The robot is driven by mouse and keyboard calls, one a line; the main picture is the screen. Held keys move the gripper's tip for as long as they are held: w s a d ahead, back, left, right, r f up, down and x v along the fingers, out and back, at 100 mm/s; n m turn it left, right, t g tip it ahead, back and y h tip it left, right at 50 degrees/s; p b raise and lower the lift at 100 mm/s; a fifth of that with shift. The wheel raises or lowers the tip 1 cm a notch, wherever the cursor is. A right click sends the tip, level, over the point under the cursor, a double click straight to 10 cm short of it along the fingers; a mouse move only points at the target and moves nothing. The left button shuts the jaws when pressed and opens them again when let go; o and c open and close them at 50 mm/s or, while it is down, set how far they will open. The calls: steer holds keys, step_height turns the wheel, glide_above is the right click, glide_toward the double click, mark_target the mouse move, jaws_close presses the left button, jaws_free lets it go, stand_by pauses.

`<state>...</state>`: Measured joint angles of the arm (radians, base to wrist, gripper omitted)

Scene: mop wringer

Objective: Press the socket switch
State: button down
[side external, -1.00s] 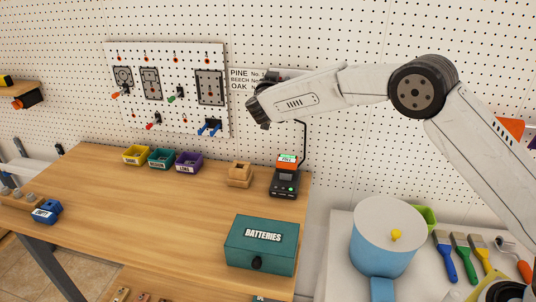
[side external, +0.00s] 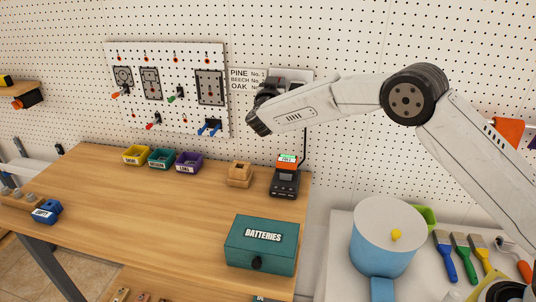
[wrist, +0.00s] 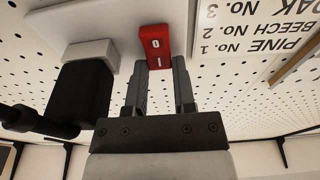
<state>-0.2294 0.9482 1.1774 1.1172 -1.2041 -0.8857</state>
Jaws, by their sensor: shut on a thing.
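The socket switch (wrist: 155,46) is a red rocker marked 0 and I, on a white socket plate (wrist: 95,20) fixed to the pegboard. In the wrist view my gripper (wrist: 162,62) is right at the switch, with one finger close to each side of its lower end. The jaws are shut on it, with a gap between the fingers. In the side view the socket plate (side external: 300,74) shows above my forearm, and the switch and fingertips are hidden.
A black plug (wrist: 80,88) with a cable sits in the socket left of my fingers. A charger (side external: 285,183) stands on the bench below, near a wooden block (side external: 239,174) and a green batteries box (side external: 262,245). A wood-name sign (wrist: 262,30) is to the right.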

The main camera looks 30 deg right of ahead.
steer(key=shift+f+t+h, duration=0.2)
steer(key=shift+t+h, duration=0.4)
steer(key=shift+c, duration=2.2)
jaws_free()
steer(key=shift+s+a, duration=0.1)
steer(key=shift+a, duration=0.05)
steer(key=v, duration=0.7)
steer(key=shift+s+a, duration=0.2)
steer(key=shift+s, duration=0.05)
